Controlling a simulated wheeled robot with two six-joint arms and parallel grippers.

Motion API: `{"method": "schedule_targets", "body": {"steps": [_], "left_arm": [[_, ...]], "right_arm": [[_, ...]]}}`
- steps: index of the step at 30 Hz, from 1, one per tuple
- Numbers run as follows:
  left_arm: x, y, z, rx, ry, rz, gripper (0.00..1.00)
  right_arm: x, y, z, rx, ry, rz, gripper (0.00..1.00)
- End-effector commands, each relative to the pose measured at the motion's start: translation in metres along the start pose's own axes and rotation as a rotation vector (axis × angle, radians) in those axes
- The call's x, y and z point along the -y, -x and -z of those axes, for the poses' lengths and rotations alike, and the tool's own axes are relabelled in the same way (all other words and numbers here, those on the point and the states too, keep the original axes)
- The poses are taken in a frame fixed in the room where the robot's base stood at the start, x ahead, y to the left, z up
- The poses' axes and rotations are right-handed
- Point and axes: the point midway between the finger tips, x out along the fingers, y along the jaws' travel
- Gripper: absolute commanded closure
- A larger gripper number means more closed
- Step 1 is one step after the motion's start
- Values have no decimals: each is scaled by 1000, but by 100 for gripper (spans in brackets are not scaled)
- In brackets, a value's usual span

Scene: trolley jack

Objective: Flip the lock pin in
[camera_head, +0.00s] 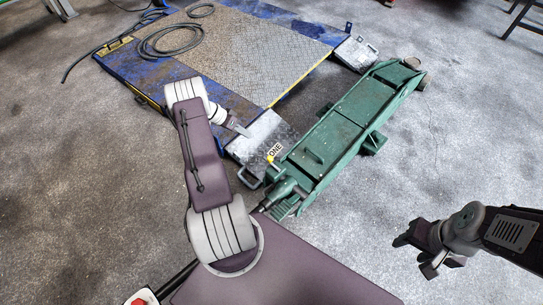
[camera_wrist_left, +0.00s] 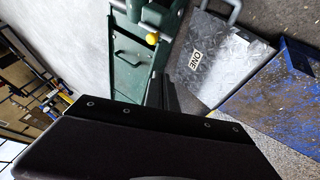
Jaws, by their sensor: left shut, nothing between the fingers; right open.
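A long green trolley jack (camera_head: 345,120) lies on the floor right of the blue lift platform. A small yellow knob (camera_head: 271,158) shows at its near left end; I cannot tell for sure that it is the lock pin. The knob also shows in the left wrist view (camera_wrist_left: 152,38), beside the green jack body (camera_wrist_left: 128,75). My left gripper (camera_head: 243,131) is shut and empty, above the metal ramp plate, to the upper left of the knob and apart from it. Its dark fingers (camera_wrist_left: 166,92) point toward the jack. My right gripper (camera_head: 425,257) is open and empty, far right of the jack.
A metal ramp plate (camera_head: 258,132) marked ONE lies close to the jack's left side. The blue lift platform (camera_head: 240,48) with coiled cables stands behind it. A second plate (camera_head: 355,53) is at its far right corner.

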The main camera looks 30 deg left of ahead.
Motion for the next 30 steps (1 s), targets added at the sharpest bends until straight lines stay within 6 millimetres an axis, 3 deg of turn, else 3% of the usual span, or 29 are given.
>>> {"method": "schedule_targets", "body": {"steps": [1, 4, 17, 20, 30], "left_arm": [[14, -16, -23, -3, 35, -2, 100], [26, -21, -42, -10, 73, 1, 100], [30, -18, -45, -16, 84, 9, 100], [31, -30, -46, -14, 83, 7, 100], [33, -105, -46, -14, 82, 8, 100]], "right_arm": [[0, -20, -2, 0, 0, 0, 50], [-1, -29, -3, 0, 0, 0, 50], [-1, -30, -3, -1, 0, 0, 50], [-1, -37, -4, -1, 0, 0, 50], [-2, -75, -8, 0, 0, 0, 50]]}}
